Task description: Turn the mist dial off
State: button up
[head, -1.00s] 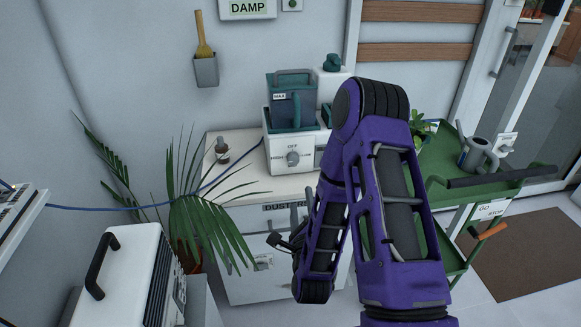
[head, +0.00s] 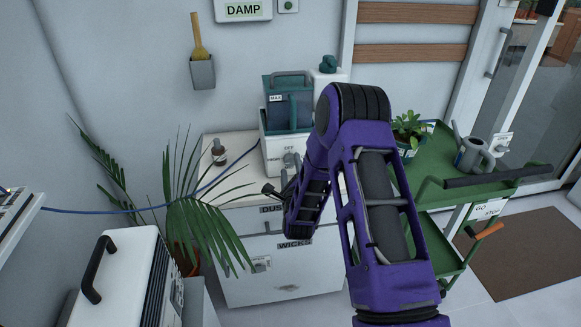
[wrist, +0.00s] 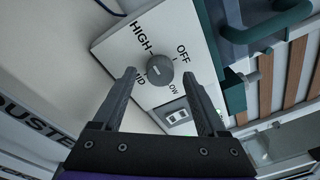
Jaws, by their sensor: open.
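The mist dial (wrist: 160,70) is a round grey knob on the white front panel (wrist: 118,42) of the mist unit. Around it are the labels HIGH, OFF, LOW and a partly covered MID. A short pale mark shows on the knob, but I cannot tell surely which label it points to. I see no contact, and the remaining depth is unclear. The teal tank (head: 287,102) sits atop the unit.
The unit stands on a white drawer cabinet (head: 285,270) with a small dropper bottle (head: 219,152). Palm fronds (head: 205,225) reach in from the left. A green cart (head: 440,160) with a plant and watering can (head: 474,155) stands right. A rocker switch (wrist: 177,115) sits below the dial.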

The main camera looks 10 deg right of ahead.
jog(key=shift+w, duration=0.5)
jog(key=shift+c, duration=0.2)
grip_shut()
